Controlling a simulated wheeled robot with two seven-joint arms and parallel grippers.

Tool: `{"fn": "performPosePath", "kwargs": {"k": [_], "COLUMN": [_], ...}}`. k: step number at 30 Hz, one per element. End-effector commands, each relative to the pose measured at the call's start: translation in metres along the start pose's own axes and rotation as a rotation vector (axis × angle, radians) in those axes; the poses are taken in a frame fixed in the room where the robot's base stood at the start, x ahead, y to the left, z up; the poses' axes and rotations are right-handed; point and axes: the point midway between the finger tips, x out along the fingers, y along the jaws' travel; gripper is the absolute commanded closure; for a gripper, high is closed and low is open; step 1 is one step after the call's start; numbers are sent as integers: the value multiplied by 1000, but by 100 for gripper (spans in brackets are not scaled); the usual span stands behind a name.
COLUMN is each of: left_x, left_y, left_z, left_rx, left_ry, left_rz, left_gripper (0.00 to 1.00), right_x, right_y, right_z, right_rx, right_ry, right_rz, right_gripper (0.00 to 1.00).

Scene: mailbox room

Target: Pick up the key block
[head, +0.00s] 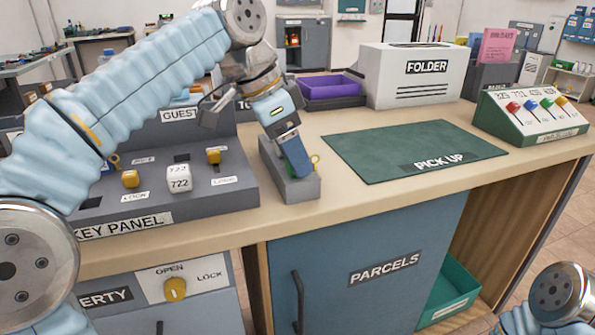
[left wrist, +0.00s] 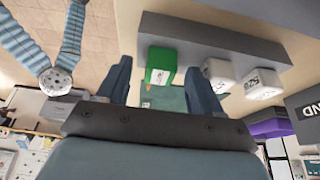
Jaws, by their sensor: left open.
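My left gripper (head: 297,165) points down over a small grey holder (head: 298,190) at the counter's front edge, right of the key panel. In the left wrist view it is open (left wrist: 158,88), its two dark blue fingers apart with nothing gripped. A green block with a white face (left wrist: 160,66), probably the key block, shows beyond the gap between the fingers, with a small yellow piece near its lower edge. In the head view the fingers largely hide this block; a yellow key ring (head: 315,161) shows beside them. My right gripper is not in view.
The key panel (head: 235,185) holds a white 722 block (head: 179,178) and yellow knobs. White blocks (left wrist: 215,70) show beside the green one in the left wrist view. A green pick-up mat (head: 400,145) lies clear to the right. A purple tray (head: 330,88) and folder box (head: 420,85) stand behind.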

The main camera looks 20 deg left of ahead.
Motion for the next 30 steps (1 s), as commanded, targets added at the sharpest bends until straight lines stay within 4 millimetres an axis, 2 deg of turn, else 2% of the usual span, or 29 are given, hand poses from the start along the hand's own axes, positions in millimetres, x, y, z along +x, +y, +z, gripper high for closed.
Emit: {"fn": "performPosePath", "kwargs": {"k": [3, 10, 21, 30], "left_x": [11, 11, 11, 8], "left_y": [0, 0, 0, 0], "left_z": [0, 0, 0, -2], "left_rx": [0, 0, 0, 0], "left_ry": [-1, 0, -1, 0], "left_rz": [0, 0, 0, 0], "left_gripper": [34, 34, 89, 89], "right_x": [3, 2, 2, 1], "right_y": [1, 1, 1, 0], "right_z": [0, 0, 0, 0], "right_rx": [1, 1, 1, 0], "right_ry": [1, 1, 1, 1], "right_rz": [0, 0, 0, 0], "right_gripper": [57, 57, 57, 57]}}
